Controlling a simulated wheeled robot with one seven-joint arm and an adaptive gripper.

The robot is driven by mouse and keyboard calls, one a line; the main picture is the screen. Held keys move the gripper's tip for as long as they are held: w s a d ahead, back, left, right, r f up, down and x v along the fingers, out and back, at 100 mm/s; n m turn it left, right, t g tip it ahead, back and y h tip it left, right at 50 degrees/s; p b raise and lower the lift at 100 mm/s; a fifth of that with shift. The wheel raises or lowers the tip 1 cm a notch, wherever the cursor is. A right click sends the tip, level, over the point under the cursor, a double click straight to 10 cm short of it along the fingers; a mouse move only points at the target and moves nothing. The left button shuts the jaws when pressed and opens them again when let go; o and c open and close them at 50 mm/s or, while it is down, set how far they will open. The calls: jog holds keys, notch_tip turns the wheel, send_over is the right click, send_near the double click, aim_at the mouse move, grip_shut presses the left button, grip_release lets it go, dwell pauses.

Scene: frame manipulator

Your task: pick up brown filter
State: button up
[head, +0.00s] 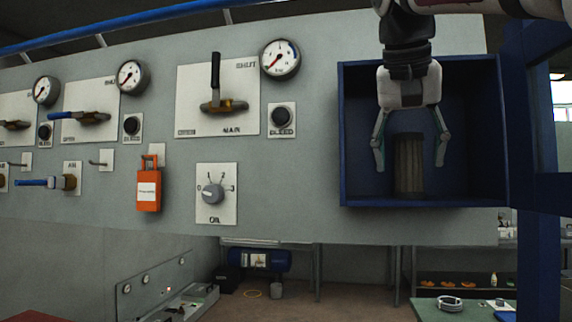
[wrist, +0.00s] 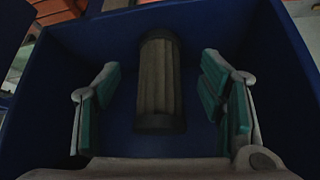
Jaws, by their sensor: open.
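The brown filter (head: 409,168) is a ribbed cylinder standing upright inside a dark blue open-front box (head: 352,130) in the head view. In the wrist view the filter (wrist: 160,80) lies between and a little beyond my fingers, with dark end caps. My gripper (head: 410,165) points down into the box, its fingers spread on both sides of the filter. In the wrist view my gripper (wrist: 162,105) is open, with clear gaps between the teal pads and the filter. Nothing is held.
The box walls lie close around my gripper. Left of the box, the grey panel carries an orange padlock-like tag (head: 149,184), a main valve handle (head: 216,85), gauges and an oil knob (head: 213,194). A blue post (head: 538,200) stands at the right.

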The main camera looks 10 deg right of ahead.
aim_at(408, 159)
jog(key=w+d, duration=0.1)
jog(key=w+d+p, duration=0.1)
jog(key=w, duration=0.1)
jog(key=shift+d+f, duration=0.1)
jog(key=shift+w+f, duration=0.2)
jog(key=shift+f, duration=0.2)
jog(key=c, duration=1.3)
